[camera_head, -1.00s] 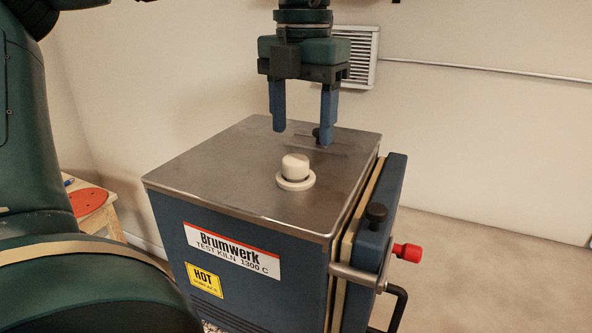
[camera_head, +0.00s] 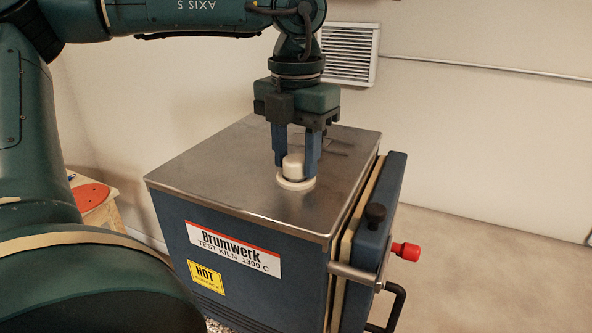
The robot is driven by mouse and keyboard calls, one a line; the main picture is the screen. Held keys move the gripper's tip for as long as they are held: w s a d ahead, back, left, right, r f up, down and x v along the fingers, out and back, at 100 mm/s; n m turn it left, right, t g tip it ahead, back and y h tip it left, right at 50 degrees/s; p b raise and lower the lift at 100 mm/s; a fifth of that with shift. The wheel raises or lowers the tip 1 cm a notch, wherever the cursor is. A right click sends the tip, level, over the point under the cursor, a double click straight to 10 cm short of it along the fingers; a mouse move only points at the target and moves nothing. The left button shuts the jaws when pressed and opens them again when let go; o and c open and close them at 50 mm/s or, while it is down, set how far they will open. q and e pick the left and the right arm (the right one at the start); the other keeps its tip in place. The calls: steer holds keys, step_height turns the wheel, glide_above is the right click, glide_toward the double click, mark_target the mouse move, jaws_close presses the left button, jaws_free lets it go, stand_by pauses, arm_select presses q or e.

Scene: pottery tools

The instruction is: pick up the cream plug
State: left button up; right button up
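The cream plug (camera_head: 293,168) is a short rounded knob standing upright in a pale ring (camera_head: 296,184) on the kiln's metal top. My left gripper (camera_head: 296,168) points straight down over it, with its two blue fingers on either side of the knob. The fingers are drawn in close and look shut on it. The plug still sits at the ring, with no visible gap below it. The far side of the contact is hidden. My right gripper is not in view.
The blue kiln (camera_head: 240,290) has a flat top (camera_head: 215,175), mostly bare. A red knob (camera_head: 405,251) and a black handle (camera_head: 396,305) stick out at its right. A wall vent (camera_head: 348,52) is behind.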

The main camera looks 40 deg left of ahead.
arm_select(q)
steer(key=c, duration=0.6)
steer(key=shift+o, duration=0.2)
